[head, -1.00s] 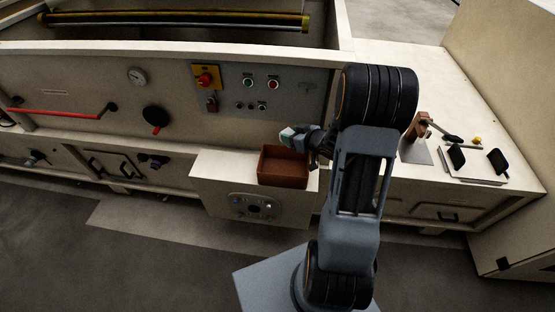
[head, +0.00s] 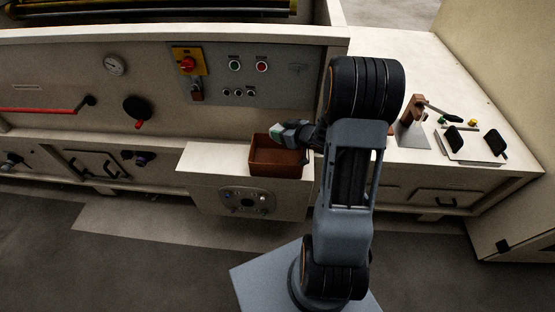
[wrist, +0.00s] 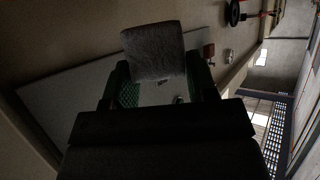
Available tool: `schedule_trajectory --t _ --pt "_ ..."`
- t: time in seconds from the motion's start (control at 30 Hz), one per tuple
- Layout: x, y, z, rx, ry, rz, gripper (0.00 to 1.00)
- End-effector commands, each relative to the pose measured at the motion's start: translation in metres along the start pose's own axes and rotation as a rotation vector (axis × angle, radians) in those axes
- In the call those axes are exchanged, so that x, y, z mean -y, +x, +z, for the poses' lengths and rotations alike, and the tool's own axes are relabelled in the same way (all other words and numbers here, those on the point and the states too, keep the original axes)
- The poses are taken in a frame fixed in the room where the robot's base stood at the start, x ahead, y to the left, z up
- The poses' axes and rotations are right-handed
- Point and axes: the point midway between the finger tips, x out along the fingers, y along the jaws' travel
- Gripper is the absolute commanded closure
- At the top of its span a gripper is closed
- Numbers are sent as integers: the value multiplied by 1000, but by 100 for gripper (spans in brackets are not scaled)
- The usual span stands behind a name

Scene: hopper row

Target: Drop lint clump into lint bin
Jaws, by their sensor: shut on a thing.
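The lint clump is a grey, fuzzy block (wrist: 153,50) between the green-padded fingers of my gripper (wrist: 160,92) in the wrist view. In the head view my gripper (head: 298,133) is small and partly hidden by its own wrist, shut on the clump. The lint bin is a brown open-topped box (head: 275,170) on a pale ledge. My gripper overlaps the bin's back rim and opening in the head view. It appears above the bin; the exact height is unclear. The bin is not recognisable in the wrist view.
A control panel (head: 255,80) with a red knob (head: 188,64) stands behind the bin. A round dial plate (head: 247,201) is on the ledge's front face. A stand with a lever (head: 414,125) and black pedals (head: 453,139) sit on the counter at right.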

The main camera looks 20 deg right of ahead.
Motion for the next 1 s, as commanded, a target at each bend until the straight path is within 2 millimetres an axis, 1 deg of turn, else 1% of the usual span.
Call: schedule_trajectory --t 0.13,0.17,0.43,0.67,0.77,0.87,1.0 --pt "0 -1 -1 0 0 1 70" --pt "0 -1 -1 0 0 1 45" --pt "-1 -1 -1 0 0 1 19" --pt "-1 -1 -1 0 1 1 18" --pt "-1 -5 -1 -1 1 2 18" --pt "-2 -18 -2 -2 0 5 18" --pt "-2 -45 -2 -1 1 7 18"
